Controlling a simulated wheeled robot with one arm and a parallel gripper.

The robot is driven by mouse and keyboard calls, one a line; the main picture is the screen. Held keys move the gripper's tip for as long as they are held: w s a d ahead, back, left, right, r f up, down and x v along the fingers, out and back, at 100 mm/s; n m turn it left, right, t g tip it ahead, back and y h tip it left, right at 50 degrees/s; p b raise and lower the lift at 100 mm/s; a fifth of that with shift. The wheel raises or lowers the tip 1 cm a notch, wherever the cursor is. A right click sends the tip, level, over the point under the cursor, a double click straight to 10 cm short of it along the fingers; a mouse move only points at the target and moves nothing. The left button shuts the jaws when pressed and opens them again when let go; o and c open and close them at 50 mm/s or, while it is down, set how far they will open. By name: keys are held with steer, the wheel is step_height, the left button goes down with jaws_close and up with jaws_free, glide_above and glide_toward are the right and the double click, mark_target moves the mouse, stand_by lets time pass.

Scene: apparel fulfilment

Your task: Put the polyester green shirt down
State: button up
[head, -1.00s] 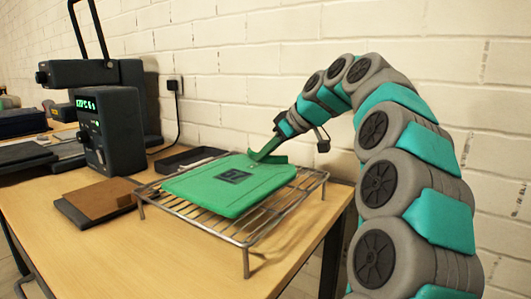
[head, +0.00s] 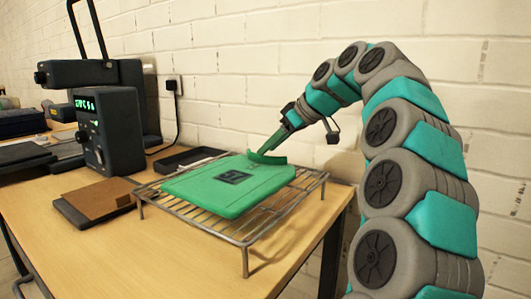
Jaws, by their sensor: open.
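The green shirt (head: 215,190) lies folded flat on a wire rack (head: 245,241), with a dark square print on its upper face. A part of its far right edge (head: 268,159) stands up a little. My gripper (head: 263,152) is at that raised edge, coming down from the upper right. It is open. The shirt rests on the rack. The view is too small to tell whether a fingertip still touches the cloth.
The rack stands on a wooden table (head: 180,255). A heat press (head: 108,125) with a lit green display stands at the left. Brown and dark flat pads (head: 100,198) lie left of the rack, and a black tray (head: 188,158) lies behind it. A brick wall is close behind.

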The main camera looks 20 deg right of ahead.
steer(key=v, duration=0.6)
steer(key=shift+p+v, duration=0.45)
steer(key=shift+v, duration=1.1)
steer(key=shift+f, duration=0.1)
